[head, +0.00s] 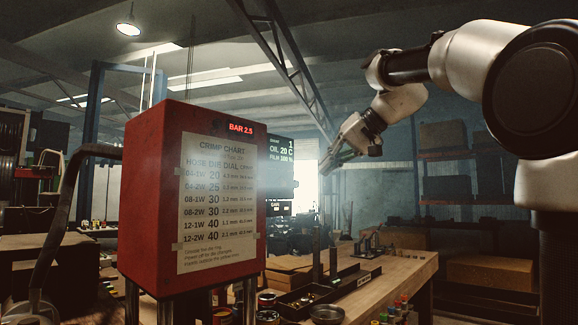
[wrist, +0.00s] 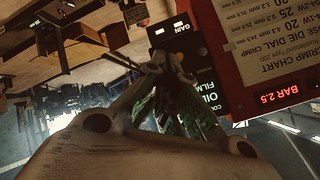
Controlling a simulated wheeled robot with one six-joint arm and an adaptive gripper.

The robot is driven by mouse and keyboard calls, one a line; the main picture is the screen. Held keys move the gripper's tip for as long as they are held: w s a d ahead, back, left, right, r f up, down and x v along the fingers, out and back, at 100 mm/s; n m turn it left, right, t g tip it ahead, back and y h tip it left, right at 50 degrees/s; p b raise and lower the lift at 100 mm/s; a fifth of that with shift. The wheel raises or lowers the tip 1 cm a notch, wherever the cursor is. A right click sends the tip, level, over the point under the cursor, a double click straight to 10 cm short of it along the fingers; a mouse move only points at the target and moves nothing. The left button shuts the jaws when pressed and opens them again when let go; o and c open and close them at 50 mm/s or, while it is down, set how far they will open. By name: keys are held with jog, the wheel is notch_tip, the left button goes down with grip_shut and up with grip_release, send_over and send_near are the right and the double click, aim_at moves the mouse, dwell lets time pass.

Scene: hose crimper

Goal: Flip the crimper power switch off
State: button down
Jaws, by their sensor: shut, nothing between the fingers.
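The crimper (head: 190,200) is a red box with a taped crimp chart and a red "BAR 2.5" readout, left of centre in the head view. It shows upside down at the right of the wrist view (wrist: 238,75). A dark display panel (head: 280,150) with OIL and FILM readings is at its right side; the wrist view shows this panel (wrist: 203,75) behind my fingers. I cannot pick out the power switch for certain. My gripper (head: 326,172) is shut and empty, right of the panel in the head view. Its fingertips (wrist: 172,58) overlap the panel in the wrist view; contact cannot be told.
A wooden workbench (head: 395,280) stands below, with a dark parts tray (head: 305,300), small posts, a round dish (head: 327,314) and several cans. A thick hose (head: 62,215) curves at the crimper's left. Shelves with boxes (head: 445,135) stand at the back right.

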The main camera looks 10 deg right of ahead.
aim_at(277, 181)
jog(key=s+a+r+n+y, duration=0.1)
jog(key=s+a+r, duration=0.1)
jog(key=r, duration=0.3)
jog(key=shift+a+n, duration=0.3)
jog(key=shift+a, duration=0.2)
jog(key=shift+f, duration=0.1)
jog(key=x, duration=1)
jog(key=shift+a, duration=0.15)
jog(key=shift+s+d+f+t+y, duration=0.35)
jog(key=shift+s+t+y, duration=0.1)
jog(key=shift+t+y, duration=0.4)
jog(key=shift+y, duration=0.25)
jog(key=shift+s+d+f, duration=0.15)
jog(key=shift+s+f, duration=0.15)
jog(key=shift+f, duration=0.35)
